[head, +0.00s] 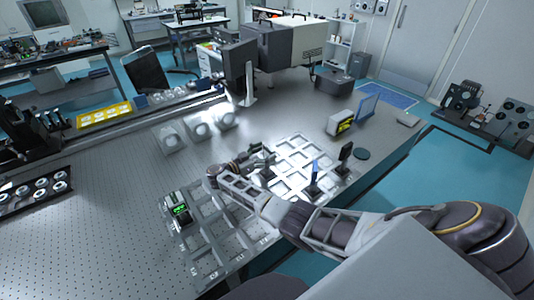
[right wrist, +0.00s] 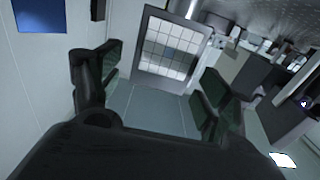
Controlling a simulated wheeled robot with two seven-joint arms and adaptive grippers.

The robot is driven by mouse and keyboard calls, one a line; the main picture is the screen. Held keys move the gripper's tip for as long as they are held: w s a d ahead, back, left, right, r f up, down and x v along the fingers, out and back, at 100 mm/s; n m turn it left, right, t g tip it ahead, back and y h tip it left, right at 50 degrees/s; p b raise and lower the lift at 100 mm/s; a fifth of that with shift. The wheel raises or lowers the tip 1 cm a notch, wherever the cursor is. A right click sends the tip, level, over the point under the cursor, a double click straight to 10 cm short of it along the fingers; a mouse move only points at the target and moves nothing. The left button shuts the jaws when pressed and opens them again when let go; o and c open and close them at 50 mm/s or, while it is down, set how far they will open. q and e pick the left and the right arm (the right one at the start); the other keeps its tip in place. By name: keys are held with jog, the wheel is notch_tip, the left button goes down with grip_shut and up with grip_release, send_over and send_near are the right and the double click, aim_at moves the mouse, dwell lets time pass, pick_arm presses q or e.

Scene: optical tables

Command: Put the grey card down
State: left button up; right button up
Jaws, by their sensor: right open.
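My right gripper (head: 266,160) is over the optical table, beside the white tray of square compartments (head: 296,140). In the right wrist view its two dark fingers (right wrist: 158,85) stand wide apart with nothing held between them. I cannot pick out the grey card for certain. A small flat pale-grey piece (head: 408,119) lies near the table's right end, but I cannot tell whether it is the card. My left gripper does not show.
A nearer tray (head: 222,240) holds a small device with a green display (head: 180,211). The perforated tabletop (head: 110,190) is mostly clear at left.

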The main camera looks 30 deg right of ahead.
jog(key=a+b, duration=0.1)
jog(key=a, duration=0.5)
jog(key=shift+s+a, duration=0.15)
jog(key=shift+s, duration=0.1)
dwell(0.3)
jog(key=shift+s+f, duration=0.1)
dwell(0.3)
